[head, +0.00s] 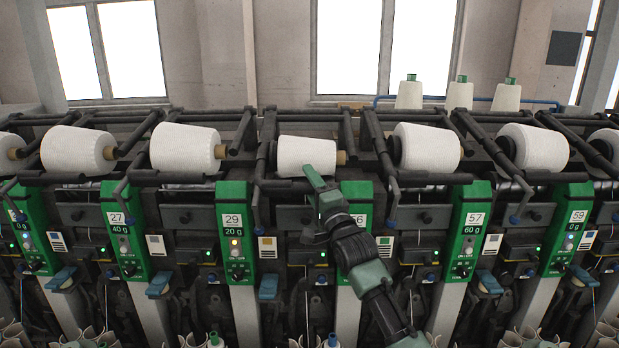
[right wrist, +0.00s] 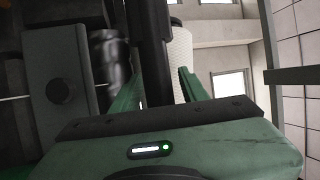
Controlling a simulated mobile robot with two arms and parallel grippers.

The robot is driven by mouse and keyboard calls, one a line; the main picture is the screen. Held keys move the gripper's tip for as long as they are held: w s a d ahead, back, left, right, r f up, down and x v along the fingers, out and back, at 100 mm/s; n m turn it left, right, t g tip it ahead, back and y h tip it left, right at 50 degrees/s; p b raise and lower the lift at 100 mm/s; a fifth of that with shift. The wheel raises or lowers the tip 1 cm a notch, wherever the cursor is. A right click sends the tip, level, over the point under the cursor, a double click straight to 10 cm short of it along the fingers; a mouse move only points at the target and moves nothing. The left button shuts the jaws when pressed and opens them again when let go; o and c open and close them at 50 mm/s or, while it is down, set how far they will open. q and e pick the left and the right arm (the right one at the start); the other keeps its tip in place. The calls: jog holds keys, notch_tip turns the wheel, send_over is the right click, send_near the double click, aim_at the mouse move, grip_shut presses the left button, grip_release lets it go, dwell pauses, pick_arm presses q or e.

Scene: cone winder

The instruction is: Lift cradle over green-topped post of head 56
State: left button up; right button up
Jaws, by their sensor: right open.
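The green-topped post of head 56 (head: 358,192) stands at the middle of the machine, and my right arm covers most of its panel and label. A white yarn package (head: 307,154) lies level just left of and behind it; it also shows in the right wrist view (right wrist: 181,62). The dark cradle bar (head: 283,185) runs in front of the package. My right gripper (head: 315,179) is at the bar, just below the package. In the right wrist view its green fingers are apart, with a dark bar (right wrist: 151,55) between them. Contact cannot be told. My left gripper is out of view.
Neighbouring heads 29 (head: 233,232) and 57 (head: 468,232) stand close on both sides, with packages and dark cradle arms above. Several cones (head: 459,94) stand on the top rail at the back. Windows and wall lie behind.

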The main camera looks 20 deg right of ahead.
jog(key=shift+w, duration=0.35)
grip_shut()
dwell(1.2)
